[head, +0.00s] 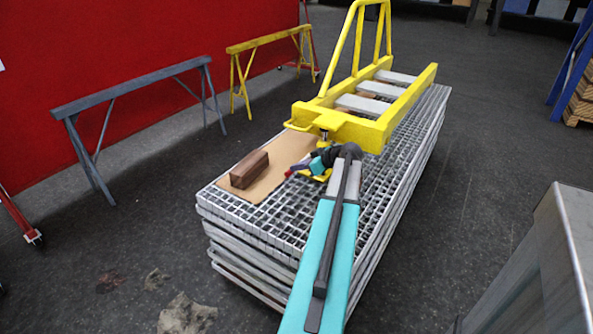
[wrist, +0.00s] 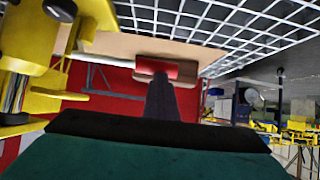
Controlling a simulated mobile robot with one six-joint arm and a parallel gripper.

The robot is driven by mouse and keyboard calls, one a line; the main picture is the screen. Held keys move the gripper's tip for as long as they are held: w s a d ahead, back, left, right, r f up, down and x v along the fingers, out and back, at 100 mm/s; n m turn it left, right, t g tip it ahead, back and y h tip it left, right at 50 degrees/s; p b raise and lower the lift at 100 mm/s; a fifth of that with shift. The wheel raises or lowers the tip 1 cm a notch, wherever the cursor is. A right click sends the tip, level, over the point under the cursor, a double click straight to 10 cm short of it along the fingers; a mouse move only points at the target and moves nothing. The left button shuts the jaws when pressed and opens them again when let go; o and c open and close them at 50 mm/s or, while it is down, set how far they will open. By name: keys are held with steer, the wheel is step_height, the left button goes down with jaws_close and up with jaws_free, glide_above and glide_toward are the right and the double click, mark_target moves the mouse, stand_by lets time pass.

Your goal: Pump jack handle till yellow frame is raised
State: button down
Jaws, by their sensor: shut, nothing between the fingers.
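The yellow frame (head: 372,132) lies over the stacked gratings, with a tall yellow rail on it. A small yellow jack (head: 322,176) stands under its near end, on the gratings. The jack also shows large at the left of the wrist view (wrist: 28,40). I cannot clearly make out the jack handle; a yellow bar juts from the jack near my gripper in the wrist view.
A brown block (head: 249,170) lies on a cardboard sheet (head: 275,178) on the gratings (head: 290,222). Grey (head: 135,85) and yellow (head: 268,40) trestles stand on the left before a red wall. A grey cabinet (head: 535,270) is at the right. Floor between is open.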

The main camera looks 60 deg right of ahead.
steer(key=shift+a+f+b, duration=0.15)
steer(key=shift+f+b, duration=0.65)
steer(key=shift+b, duration=0.2)
steer(key=shift+a+f+b, duration=0.1)
steer(key=shift+f+b, duration=0.7)
steer(key=shift+b, duration=0.15)
steer(key=shift+f, duration=0.1)
steer(key=shift+a+r, duration=0.1)
steer(key=shift+r, duration=0.35)
steer(key=r, duration=0.3)
steer(key=shift+s+a+p, duration=0.2)
steer(key=shift+a+p, duration=0.1)
steer(key=shift+a, duration=0.05)
steer(key=v, duration=1)
steer(key=shift+s+a+h, duration=0.15)
steer(key=shift+a+h, duration=0.15)
